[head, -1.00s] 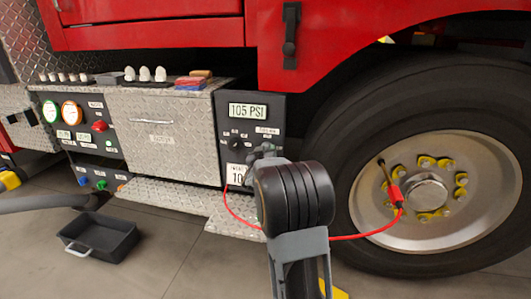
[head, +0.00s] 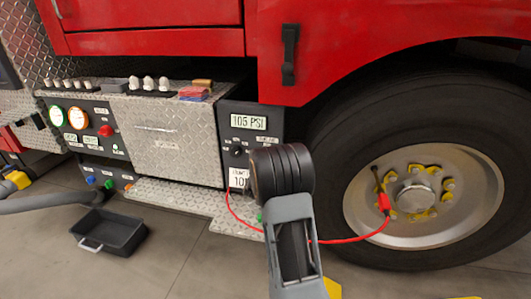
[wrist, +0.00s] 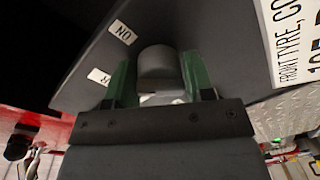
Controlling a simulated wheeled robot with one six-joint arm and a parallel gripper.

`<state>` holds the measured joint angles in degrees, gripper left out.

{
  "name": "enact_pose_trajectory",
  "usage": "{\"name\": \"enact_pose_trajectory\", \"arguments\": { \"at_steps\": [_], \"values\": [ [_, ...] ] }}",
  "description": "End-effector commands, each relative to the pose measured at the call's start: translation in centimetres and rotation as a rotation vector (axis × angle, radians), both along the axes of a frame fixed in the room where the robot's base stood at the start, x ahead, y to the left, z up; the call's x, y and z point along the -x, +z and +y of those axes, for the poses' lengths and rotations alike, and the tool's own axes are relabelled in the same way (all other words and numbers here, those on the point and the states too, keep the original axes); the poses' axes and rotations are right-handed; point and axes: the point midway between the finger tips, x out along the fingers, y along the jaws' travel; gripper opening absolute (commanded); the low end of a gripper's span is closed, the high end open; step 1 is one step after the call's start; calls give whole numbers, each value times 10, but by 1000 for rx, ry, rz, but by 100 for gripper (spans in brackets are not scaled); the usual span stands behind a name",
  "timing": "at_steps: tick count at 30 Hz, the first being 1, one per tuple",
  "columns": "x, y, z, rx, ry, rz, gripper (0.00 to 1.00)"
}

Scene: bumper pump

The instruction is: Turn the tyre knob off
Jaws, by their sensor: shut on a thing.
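In the wrist view my gripper (wrist: 155,76) has its green fingers on both sides of a grey knob (wrist: 157,61), the tyre knob, and is shut on it. The knob stands on a dark panel with small white labels; one reads "NO" or an upside-down "ON". The knob's pointer direction is hidden. In the head view my arm's black joint covers my gripper and part of the dark tyre panel (head: 211,135). The panel's display (head: 248,122) seems to read 105 PSI. A small black dial (head: 237,150) shows below it.
A white sign (wrist: 291,40) reading "FRONT TYRE" is close beside the panel. A red hose (head: 350,239) runs from the panel to a red clip (head: 384,202) on the wheel (head: 470,195). A black tray (head: 122,232) lies on the floor at left.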

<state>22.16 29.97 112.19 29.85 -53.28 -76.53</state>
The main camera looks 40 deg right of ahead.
Motion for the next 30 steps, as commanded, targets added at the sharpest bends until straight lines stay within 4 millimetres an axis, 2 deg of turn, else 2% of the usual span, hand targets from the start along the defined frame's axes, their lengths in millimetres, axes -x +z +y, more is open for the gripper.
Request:
{"name": "enact_pose_trajectory", "arguments": {
  "at_steps": [1,18,30],
  "values": [
    [1,8,-3,31,-7,29,25],
    [0,9,-1,373,-5,410,25],
    [-2,10,0,516,-4,564,25]
  ]
}}
